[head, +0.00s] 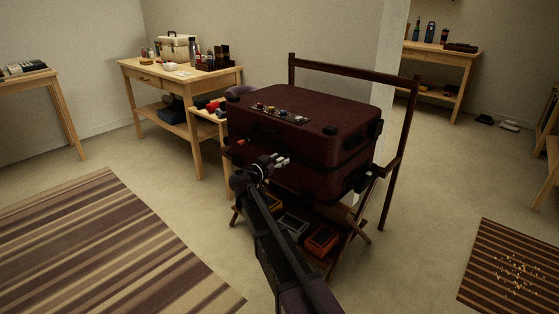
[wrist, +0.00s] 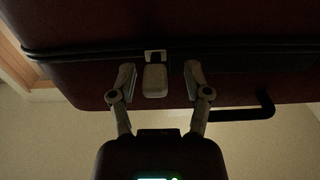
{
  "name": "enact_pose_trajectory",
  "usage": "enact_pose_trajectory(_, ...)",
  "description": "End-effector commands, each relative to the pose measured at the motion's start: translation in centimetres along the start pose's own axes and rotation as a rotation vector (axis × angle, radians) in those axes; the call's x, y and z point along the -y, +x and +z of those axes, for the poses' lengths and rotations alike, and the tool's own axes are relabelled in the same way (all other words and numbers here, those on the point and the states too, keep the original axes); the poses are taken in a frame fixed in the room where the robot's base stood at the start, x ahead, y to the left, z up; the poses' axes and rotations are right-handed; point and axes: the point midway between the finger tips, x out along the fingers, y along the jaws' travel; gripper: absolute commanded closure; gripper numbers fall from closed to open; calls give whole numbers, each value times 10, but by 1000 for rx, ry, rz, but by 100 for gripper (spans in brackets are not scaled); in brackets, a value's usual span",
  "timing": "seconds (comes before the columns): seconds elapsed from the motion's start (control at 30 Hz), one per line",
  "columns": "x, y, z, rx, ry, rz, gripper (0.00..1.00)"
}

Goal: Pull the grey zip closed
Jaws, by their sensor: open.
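A dark red suitcase (head: 299,133) rests on a wooden rack, and its underside edge fills the top of the wrist view (wrist: 235,25). A dark zip track (wrist: 95,48) runs along its side. The grey zip pull (wrist: 155,80) hangs from a small slider in the wrist view. My gripper (wrist: 158,82) is open, with one finger on each side of the pull and gaps visible on both sides. In the head view my gripper (head: 280,161) is at the suitcase's front face; the pull is not clear there.
The dark wooden rack (head: 402,150) has a tall back rail and a low shelf with orange and grey boxes (head: 321,240). A black handle (wrist: 245,112) sticks out at right in the wrist view. A wooden table (head: 150,75) with small items stands behind left. A striped rug (head: 110,245) lies on open floor.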

Motion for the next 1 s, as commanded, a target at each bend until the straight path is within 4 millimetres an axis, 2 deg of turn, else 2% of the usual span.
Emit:
enact_pose_trajectory(0.27, -1, -15, 0, 0, 0, 0, 37)
enact_pose_trajectory(0.8, 0, -95, 0, 0, 0, -2, 37)
enact_pose_trajectory(1.0, 0, -114, 0, 0, 0, -2, 37)
